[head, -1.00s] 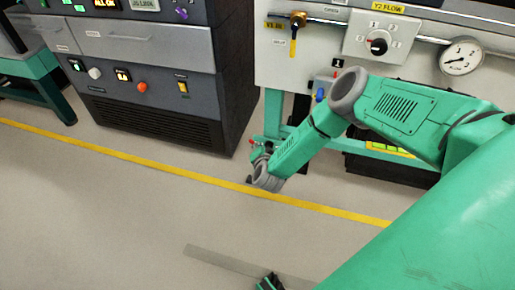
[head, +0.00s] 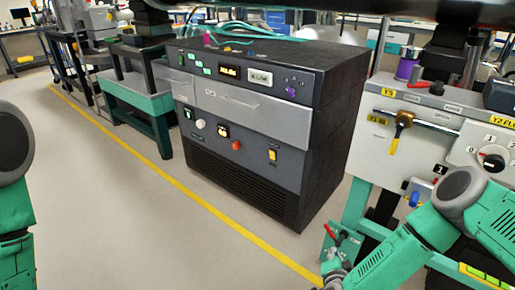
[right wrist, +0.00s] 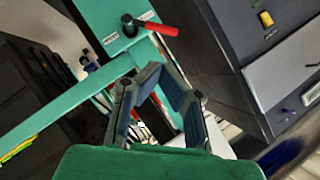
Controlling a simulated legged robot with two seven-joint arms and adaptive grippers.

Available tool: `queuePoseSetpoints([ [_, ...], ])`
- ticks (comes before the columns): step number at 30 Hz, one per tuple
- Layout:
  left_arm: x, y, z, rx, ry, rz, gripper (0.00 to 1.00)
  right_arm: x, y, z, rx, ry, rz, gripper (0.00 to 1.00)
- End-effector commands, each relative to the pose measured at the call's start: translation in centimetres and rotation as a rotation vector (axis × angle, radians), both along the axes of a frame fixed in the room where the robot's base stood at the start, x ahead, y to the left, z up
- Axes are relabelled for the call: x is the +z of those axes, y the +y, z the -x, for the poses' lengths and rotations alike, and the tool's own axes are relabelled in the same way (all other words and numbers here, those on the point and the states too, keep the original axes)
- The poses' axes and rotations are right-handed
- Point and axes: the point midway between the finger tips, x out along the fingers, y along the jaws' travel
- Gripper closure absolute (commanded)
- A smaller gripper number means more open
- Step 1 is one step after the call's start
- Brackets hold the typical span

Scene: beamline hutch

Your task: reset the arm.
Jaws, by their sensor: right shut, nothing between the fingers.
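My right arm (head: 400,248) comes in at the lower right of the head view. It bends at the elbow and runs down to the left, with its wrist end low in the picture near the green bench frame. My right gripper (right wrist: 158,75) shows in the right wrist view with its fingertips together and nothing between them. Beyond it are a green post and a red-handled valve (right wrist: 150,25). My left arm (head: 15,215) shows only in part at the left edge of the head view; its gripper is out of the picture.
A dark equipment cabinet (head: 250,160) stands in the middle. The gas panel (head: 415,130), with a yellow-handled valve (head: 398,130), is at the right above my arm. A red-handled valve (head: 336,236) sits low on its frame. The floor left of the yellow line (head: 180,185) is clear.

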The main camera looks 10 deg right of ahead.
Motion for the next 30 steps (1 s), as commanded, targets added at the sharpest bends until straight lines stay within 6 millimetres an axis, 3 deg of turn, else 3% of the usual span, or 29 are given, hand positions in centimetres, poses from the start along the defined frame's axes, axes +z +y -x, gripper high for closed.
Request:
queuePoseSetpoints([
  [3,0.7,0.0,-0.2,0.000,0.002,0.000,0.60,0.6,2.0,0.5,0.073,0.040,-0.009,1.00],
  [6,2.4,0.0,-0.2,0.000,0.002,0.000,0.60,2.0,6.4,2.4,0.253,0.146,-0.016,1.00],
  [8,3.9,0.0,-0.2,0.000,0.002,0.000,0.60,3.1,9.4,4.9,0.416,0.251,-0.007,1.00],
  [9,5.0,0.0,-0.2,0.000,0.002,0.000,0.60,4.1,11.1,7.3,0.536,0.339,0.012,1.00],
  [11,6.7,0.0,-0.2,0.000,0.002,0.000,0.60,5.6,12.3,11.5,0.716,0.487,0.057,1.00],
  [13,8.4,0.0,-0.2,0.000,0.002,0.000,0.60,7.6,11.7,16.3,0.886,0.659,0.125,1.00],
  [15,9.6,0.0,-0.2,0.000,0.002,0.000,0.60,9.4,9.9,20.3,1.000,0.810,0.186,1.00],
  [18,10.7,0.0,-0.2,0.000,0.002,0.000,0.60,11.9,7.0,24.3,1.094,0.979,0.253,1.00],
  [24,11.5,0.0,-0.2,0.000,0.003,0.000,0.60,14.6,3.6,27.8,1.154,1.144,0.310,1.00],
  [30,11.4,0.0,-0.2,0.000,0.003,0.000,0.60,14.7,3.3,28.2,1.158,1.162,0.315,1.00],
])
